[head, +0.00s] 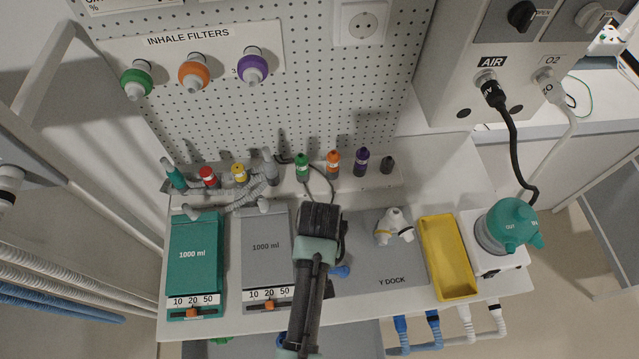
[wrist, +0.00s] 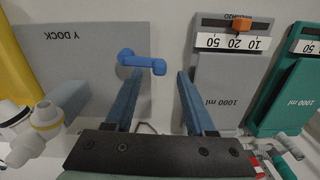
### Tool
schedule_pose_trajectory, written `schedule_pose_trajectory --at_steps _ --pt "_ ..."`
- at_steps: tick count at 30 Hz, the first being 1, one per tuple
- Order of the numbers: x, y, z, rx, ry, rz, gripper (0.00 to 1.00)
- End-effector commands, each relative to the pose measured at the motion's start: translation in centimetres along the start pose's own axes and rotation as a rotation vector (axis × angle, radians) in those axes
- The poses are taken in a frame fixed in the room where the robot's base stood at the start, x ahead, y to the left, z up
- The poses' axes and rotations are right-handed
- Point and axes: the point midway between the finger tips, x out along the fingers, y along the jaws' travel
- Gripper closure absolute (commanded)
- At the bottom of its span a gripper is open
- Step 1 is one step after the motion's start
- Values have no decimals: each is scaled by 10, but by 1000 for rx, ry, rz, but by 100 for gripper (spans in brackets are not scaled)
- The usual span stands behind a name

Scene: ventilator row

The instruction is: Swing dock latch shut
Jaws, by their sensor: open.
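The Y dock (head: 375,288) is a flat grey plate on the bench, also in the wrist view (wrist: 85,75). The blue latch (wrist: 140,62) is a short bar with rounded ends at the plate's edge beside the 1000 ml unit; in the head view only part of it (head: 341,272) shows beside my arm. My gripper (wrist: 160,80) is open and empty. The left finger's tip is close to the latch bar; I cannot tell whether they touch. The other finger is apart from it. In the head view my arm hides the fingertips.
A white Y-piece (head: 393,226) sits at the dock's back. Grey (head: 266,250) and green (head: 194,255) 1000 ml units stand left. A yellow tray (head: 447,257) and a teal-topped device (head: 506,225) stand right. Several coloured bottles line the back ledge.

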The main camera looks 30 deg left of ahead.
Motion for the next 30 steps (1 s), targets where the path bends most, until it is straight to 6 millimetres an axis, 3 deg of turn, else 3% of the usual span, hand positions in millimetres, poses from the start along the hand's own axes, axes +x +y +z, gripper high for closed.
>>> schedule_pose_trajectory --at_steps 6,17,27,30 --pt "23 0 0 0 0 0 45" --pt "29 0 -1 0 2 0 45" --pt "28 0 -1 1 2 0 100" --pt "28 0 -1 1 2 0 100"
